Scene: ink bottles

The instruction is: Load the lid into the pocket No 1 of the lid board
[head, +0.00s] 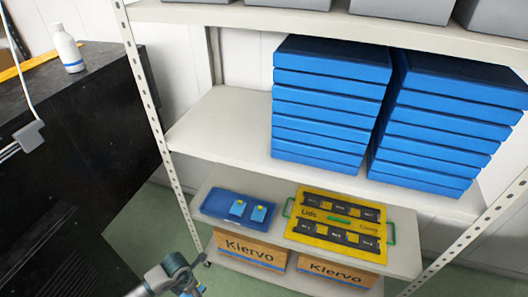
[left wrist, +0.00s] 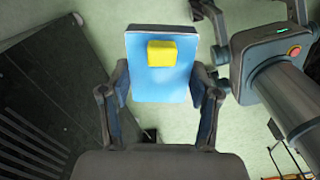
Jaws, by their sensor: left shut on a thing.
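My left gripper (head: 187,283) is at the bottom edge of the head view, in front of the shelf unit. In the left wrist view its two fingers (left wrist: 160,95) are shut on a blue lid (left wrist: 160,85) with a yellow knob, one finger on each side. In the head view only a small part of that lid shows, at the bottom edge.
A blue tray (head: 211,201) with two blue lids (head: 258,213) lies left of the board. Blue box stacks (head: 330,95) fill the shelf above. A perforated post (head: 150,110) rises at the left; a white bottle (head: 68,48) stands on the dark counter.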

